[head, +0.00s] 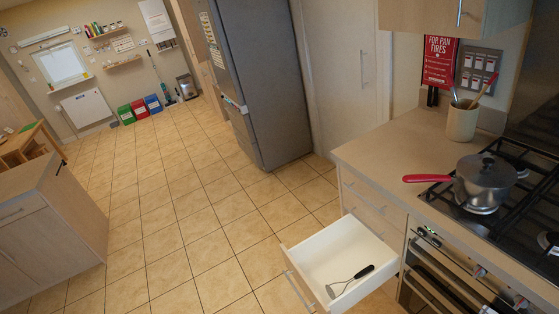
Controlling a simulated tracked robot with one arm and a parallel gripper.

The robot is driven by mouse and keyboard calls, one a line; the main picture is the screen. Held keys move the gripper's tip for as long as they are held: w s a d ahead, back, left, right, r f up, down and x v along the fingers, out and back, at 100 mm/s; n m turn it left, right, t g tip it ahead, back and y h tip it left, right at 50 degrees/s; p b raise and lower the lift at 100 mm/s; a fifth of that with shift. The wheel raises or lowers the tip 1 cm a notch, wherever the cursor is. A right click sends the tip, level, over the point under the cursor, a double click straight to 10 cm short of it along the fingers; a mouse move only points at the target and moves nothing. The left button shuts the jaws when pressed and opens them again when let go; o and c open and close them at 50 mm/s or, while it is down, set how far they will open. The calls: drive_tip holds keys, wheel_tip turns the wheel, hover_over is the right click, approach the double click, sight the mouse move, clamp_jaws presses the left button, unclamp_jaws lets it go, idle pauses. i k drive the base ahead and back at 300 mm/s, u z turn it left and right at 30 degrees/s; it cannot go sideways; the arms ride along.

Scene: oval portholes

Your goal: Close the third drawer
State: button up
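An open drawer (318,253) with white inside walls sticks out of the wooden cabinet under the worktop, at the lower right of the middle. It is pulled well out over the tiled floor. Its handle (300,292) is on the front panel, which faces left. A utensil with a black handle and a metal head (350,280) lies inside it. Closed drawer fronts (368,208) show above it in the same cabinet. The lower part of the cabinet is hidden by the open drawer. My gripper is not in view.
A worktop (400,150) carries a utensil pot (462,122). A pan with a red handle (484,180) stands on the hob, above an oven (440,275). A grey fridge (262,85) stands behind. Another cabinet (50,225) is at left. The tiled floor between is clear.

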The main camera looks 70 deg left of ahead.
sight(337, 253)
drive_tip(key=k, duration=0.4)
drive_tip(key=u, duration=0.4)
drive_tip(key=i, duration=0.65)
drive_tip(key=u, duration=1.45)
